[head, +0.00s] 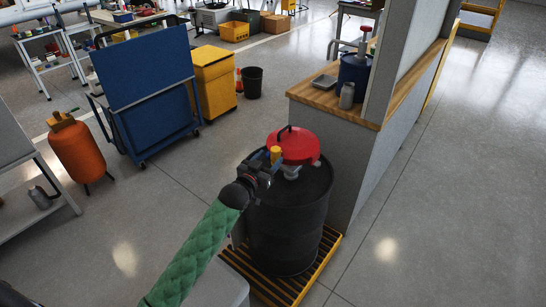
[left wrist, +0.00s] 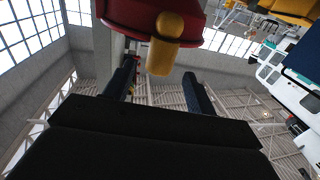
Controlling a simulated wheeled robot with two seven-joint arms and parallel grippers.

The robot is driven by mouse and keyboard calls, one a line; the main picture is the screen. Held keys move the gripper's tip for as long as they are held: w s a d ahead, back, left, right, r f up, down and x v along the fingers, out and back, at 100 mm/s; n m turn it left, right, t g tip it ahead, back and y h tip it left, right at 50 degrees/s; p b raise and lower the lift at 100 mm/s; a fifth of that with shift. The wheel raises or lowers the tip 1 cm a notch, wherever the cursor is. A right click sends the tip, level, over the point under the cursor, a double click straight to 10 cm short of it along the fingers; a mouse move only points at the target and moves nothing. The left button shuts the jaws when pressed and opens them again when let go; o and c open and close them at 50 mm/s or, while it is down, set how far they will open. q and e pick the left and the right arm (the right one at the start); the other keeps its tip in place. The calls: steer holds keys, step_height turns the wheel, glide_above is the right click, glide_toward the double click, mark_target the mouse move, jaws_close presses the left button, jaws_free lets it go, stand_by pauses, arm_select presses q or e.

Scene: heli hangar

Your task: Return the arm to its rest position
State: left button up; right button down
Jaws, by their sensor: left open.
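My left arm, in a green quilted sleeve, reaches in from the bottom of the head view. Its gripper (head: 271,163) is at the near edge of a black drum's top, beside a red lid (head: 294,146) with a black handle. In the left wrist view the two dark fingers (left wrist: 160,88) stand apart. A yellow knob (left wrist: 165,43) under the red lid (left wrist: 150,14) shows beyond and between them; I cannot tell if it touches them. The yellow knob also shows in the head view (head: 275,154). My right gripper is not in view.
The black drum (head: 290,225) stands on a yellow-edged slatted pallet (head: 318,262). A grey partition with a wooden counter (head: 318,92) is close on the right. A blue panel cart (head: 150,95) and an orange tank (head: 80,152) stand left. Open floor lies between them.

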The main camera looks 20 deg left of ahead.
arm_select(q)
steer(key=shift+s+a, duration=0.1)
steer(key=shift+s, duration=0.3)
steer(key=s+f+g+y, duration=0.4)
steer(key=s+f+g, duration=0.4)
steer(key=s+f, duration=0.15)
steer(key=s+d+f+g, duration=0.2)
steer(key=s+f, duration=0.3)
steer(key=s, duration=0.6)
steer(key=s+d+f+g, duration=0.3)
steer(key=s+f, duration=0.3)
steer(key=s, duration=0.5)
steer(key=s+d+f+g+h, duration=0.1)
steer(key=s+d+f+g, duration=0.2)
steer(key=s, duration=0.8)
step_height(320, 180, down, 3)
steer(key=shift+s+d+r, duration=0.1)
steer(key=shift+s+d, duration=0.25)
steer(key=shift+d, duration=0.15)
